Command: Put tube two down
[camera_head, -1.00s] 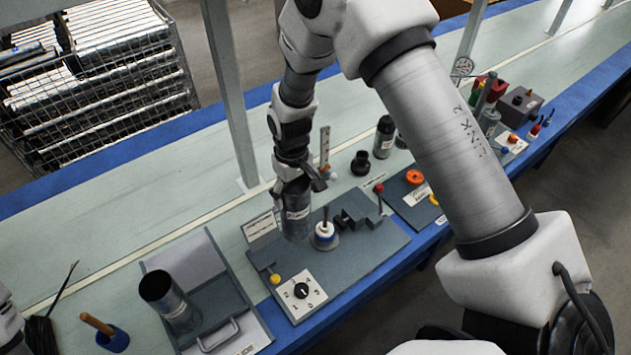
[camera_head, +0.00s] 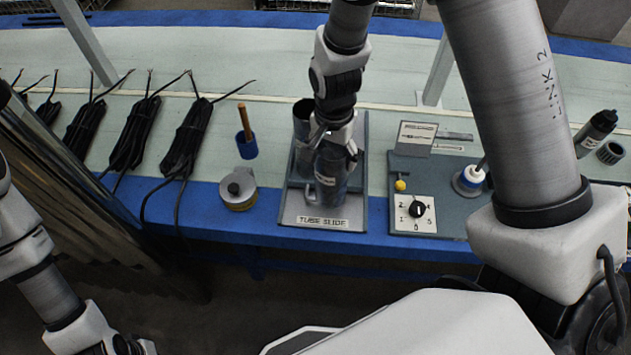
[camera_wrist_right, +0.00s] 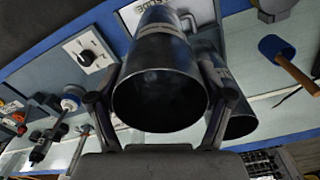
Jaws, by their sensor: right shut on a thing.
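My right gripper (camera_head: 338,150) is shut on a dark grey metal tube (camera_head: 331,180) with a pale label band, too small to read. The tube is nearly upright over the front part of the tray labelled "TUBE SLIDE" (camera_head: 290,215); I cannot tell whether its bottom touches. In the right wrist view the gripper (camera_wrist_right: 165,105) has a finger on each side of the tube (camera_wrist_right: 160,85), whose open end faces the camera. A second tube (camera_head: 302,118) stands just behind it, and shows beside it in the wrist view (camera_wrist_right: 240,127). My left gripper (camera_head: 125,346) is cut off at the bottom.
Right of the tray is a board with a numbered dial (camera_head: 417,209) and a white-topped post (camera_head: 471,178). Left are a round metal part (camera_head: 238,190), a blue holder with a wooden handle (camera_head: 246,146) and several black cable bundles (camera_head: 185,140). The bench behind is mostly clear.

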